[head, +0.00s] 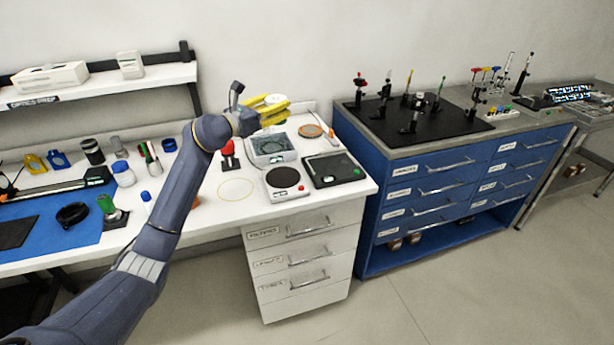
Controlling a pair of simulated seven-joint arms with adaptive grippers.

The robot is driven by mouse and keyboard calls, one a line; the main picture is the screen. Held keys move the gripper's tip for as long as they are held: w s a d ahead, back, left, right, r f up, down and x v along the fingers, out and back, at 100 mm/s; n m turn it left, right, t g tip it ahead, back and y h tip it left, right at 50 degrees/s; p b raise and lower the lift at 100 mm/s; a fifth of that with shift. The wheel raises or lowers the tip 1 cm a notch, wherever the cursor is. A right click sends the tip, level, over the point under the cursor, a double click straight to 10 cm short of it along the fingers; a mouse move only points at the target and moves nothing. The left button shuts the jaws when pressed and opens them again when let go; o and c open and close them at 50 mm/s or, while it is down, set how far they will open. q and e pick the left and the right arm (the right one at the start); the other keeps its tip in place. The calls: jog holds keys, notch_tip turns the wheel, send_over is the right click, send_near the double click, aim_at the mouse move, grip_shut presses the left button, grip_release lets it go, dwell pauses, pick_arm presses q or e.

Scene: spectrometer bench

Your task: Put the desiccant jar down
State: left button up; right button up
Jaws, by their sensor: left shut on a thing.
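My left gripper (276,108), with yellow fingers, is above the back of the white bench. It is shut on a pale, whitish round thing (275,99), which I take to be the desiccant jar. Only its top part shows between the fingers; the rest is hidden by the gripper. The held thing appears raised above the clear-topped grey box (271,148). A thin yellow ring outline (235,189) is marked on the bench in front, with nothing inside it. My right gripper is out of view.
A round-plate device (283,180), a dark flat device (334,169) and an orange-rimmed disc (310,131) stand on the right of the bench. A red-topped item (228,150) stands behind the ring. A blue-lidded white jar (123,174) and several bottles are at left.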

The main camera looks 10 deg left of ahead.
pick_arm(q)
jog(key=shift+d+f, duration=0.15)
jog(key=shift+d, duration=0.2)
notch_tip(320, 180, down, 20)
jog(key=shift+r, duration=0.1)
dwell(0.4)
jog(key=o, duration=1.2)
